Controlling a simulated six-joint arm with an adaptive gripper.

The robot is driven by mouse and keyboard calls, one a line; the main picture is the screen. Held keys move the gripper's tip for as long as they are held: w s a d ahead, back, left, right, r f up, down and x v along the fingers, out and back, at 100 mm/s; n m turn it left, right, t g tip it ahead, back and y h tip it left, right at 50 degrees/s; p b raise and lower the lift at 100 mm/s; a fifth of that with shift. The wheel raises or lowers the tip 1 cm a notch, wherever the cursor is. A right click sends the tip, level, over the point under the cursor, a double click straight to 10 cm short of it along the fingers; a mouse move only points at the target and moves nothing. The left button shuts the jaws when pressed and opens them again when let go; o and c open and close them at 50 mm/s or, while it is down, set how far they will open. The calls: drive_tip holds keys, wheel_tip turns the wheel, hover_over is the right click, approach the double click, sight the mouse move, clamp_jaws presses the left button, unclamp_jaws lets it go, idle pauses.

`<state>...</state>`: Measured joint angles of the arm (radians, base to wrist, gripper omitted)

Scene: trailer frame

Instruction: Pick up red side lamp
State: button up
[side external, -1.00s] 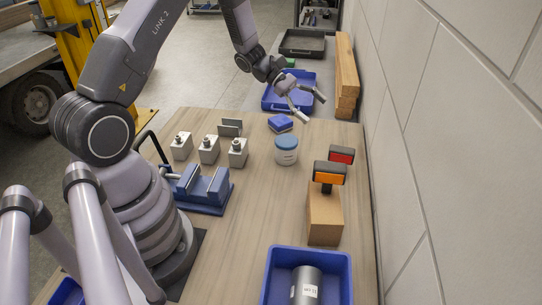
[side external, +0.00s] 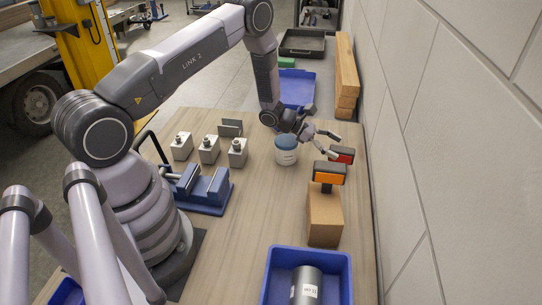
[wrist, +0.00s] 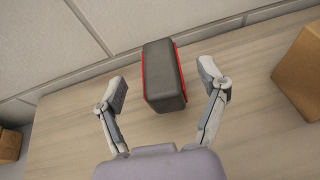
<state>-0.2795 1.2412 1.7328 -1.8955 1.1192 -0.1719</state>
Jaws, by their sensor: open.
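The red side lamp (side external: 343,153) has a dark housing and a red lens and is near the wall side of the bench, behind the orange lamp (side external: 328,173). In the wrist view the red side lamp (wrist: 164,78) shows its dark back with red edges. My gripper (side external: 334,146) is open and empty beside it in the side view. In the wrist view my gripper (wrist: 163,82) has one finger on each side of the lamp, with gaps. I cannot tell its height above the lamp. The lamp's lower part is hidden.
The orange lamp stands above a brown block (side external: 324,218). A white jar with a blue lid (side external: 286,152) is left of my gripper. A blue vise (side external: 203,188) and several grey blocks (side external: 209,151) are further left. A blue bin (side external: 341,262) is in front. The wall (side external: 440,150) is close on the right.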

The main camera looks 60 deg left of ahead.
sight(341, 149)
drive_tip(key=x, duration=0.4)
drive_tip(key=shift+w+d, duration=0.25)
drive_tip(key=shift+d, duration=0.1)
drive_tip(key=c, duration=1.3)
